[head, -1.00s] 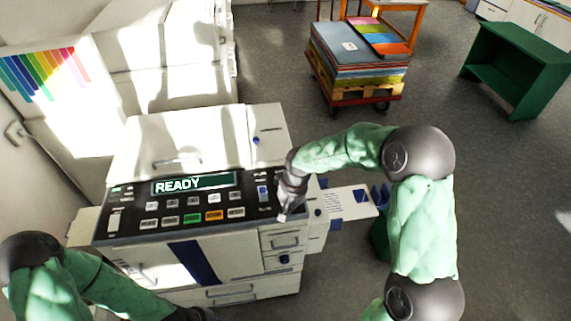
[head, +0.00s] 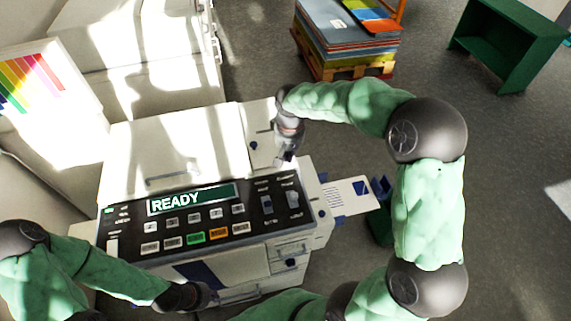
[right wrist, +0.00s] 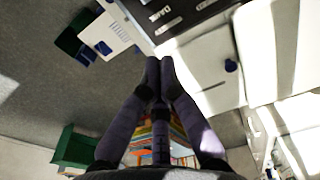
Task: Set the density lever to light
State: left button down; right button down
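The white copier has a dark control panel (head: 178,217) with a display reading READY. Two slide levers stand at the panel's right end; the outer one (head: 292,198) has a pale knob near the lower part of its slot. Their labels are too small to read in the head view. The right wrist view shows a panel corner with the word DARK (right wrist: 160,14). My right gripper (head: 286,158) is above the copier's white top, behind the panel's right end and apart from the levers. Its fingertips (right wrist: 160,62) are together and empty. My left gripper (head: 208,297) is low at the copier's front; its fingers are unclear.
Several buttons, including a green one (head: 195,237) and an orange one (head: 218,233), line the panel. A side tray (head: 345,195) sticks out on the right. A pallet of paper (head: 345,35) and a green shelf (head: 508,45) stand behind on open floor.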

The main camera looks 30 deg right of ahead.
aim_at(293, 197)
jog(key=f, duration=0.3)
jog(key=s+f, duration=0.1)
jog(key=f, duration=0.2)
jog(key=s+f, duration=0.1)
jog(key=f, duration=0.3)
jog(key=shift+s+a+f, duration=0.1)
jog(key=shift+s+a, duration=0.1)
jog(key=shift+s+a+f, duration=0.15)
jog(key=shift+s+f, duration=0.05)
jog(key=shift+s, duration=0.35)
jog(key=shift+s+a+f+b, duration=0.15)
jog(key=shift+s+f+b, duration=0.1)
jog(key=shift+s+b, duration=0.65)
jog(key=shift+s+a, duration=0.1)
jog(key=shift+f, duration=0.1)
